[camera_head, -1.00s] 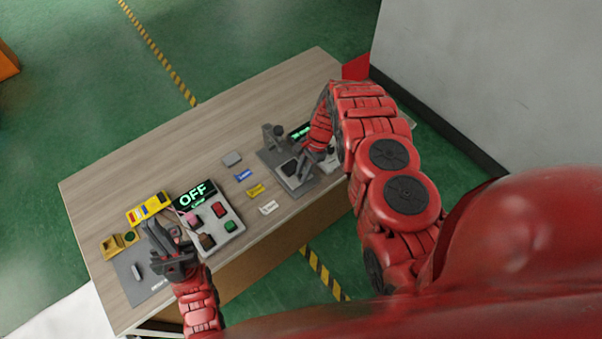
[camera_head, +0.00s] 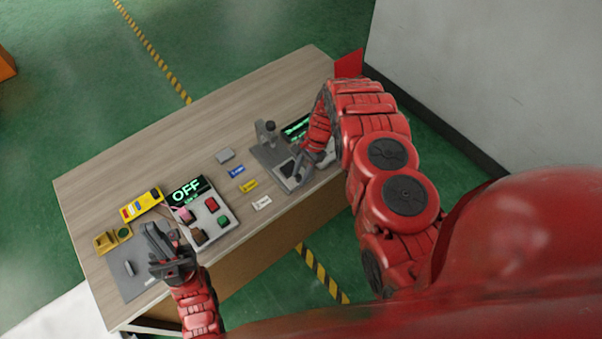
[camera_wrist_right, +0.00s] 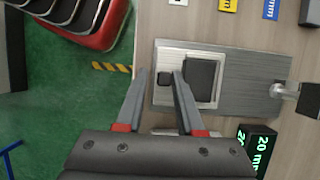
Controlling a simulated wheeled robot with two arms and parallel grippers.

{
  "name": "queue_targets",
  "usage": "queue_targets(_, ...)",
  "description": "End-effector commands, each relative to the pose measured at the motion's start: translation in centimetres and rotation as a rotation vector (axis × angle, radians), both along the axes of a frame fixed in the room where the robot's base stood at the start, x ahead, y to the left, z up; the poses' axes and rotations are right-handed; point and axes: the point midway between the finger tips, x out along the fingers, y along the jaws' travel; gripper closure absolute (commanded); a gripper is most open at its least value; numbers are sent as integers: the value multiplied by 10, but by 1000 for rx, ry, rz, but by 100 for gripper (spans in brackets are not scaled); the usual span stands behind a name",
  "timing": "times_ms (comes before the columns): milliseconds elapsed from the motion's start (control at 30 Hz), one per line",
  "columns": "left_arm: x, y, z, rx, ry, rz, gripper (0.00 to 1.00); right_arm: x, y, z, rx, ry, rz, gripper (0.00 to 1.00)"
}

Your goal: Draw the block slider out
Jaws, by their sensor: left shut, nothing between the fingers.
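The block slider is a dark block (camera_wrist_right: 201,80) in a pale frame on a grey plate (camera_wrist_right: 245,68) in the right wrist view. Whether the right finger touches is unclear. In the head view, my right gripper (camera_head: 300,172) is over the slider plate (camera_head: 262,153) and partly hides it. My left gripper (camera_head: 150,232) is shut and empty, above the left of the table.
A display (camera_wrist_right: 257,145) reading 20 mm stands beside the plate. A grey post (camera_head: 267,131) stands at the plate's far end. Small labels (camera_head: 249,186) lie left of it. A button box (camera_head: 211,219) with an OFF display and a yellow device (camera_head: 142,205) are further left.

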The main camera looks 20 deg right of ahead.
Motion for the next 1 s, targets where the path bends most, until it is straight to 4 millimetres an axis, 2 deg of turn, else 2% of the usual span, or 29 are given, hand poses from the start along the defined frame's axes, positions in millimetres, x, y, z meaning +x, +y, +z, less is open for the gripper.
queue_targets(167, 0, 0, -2, 0, 0, 0, 100, 2, -1, 3, 0, -2, -1, 65)
queue_targets(367, 0, 0, -12, 0, 0, 0, 100, 5, -9, 22, 0, -3, -2, 65)
queue_targets(567, 0, 0, -27, 0, 0, 0, 100, 12, -24, 58, 0, -8, -2, 65)
queue_targets(767, 0, 0, -38, 0, 0, 0, 100, 18, -42, 104, -1, -7, -3, 65)
queue_targets(833, 0, 0, -22, 0, 1, 0, 100, 20, -48, 129, -2, -7, -3, 65)
queue_targets(1000, 0, 0, -7, 0, 0, 0, 100, 22, -57, 152, 0, -2, -1, 65)
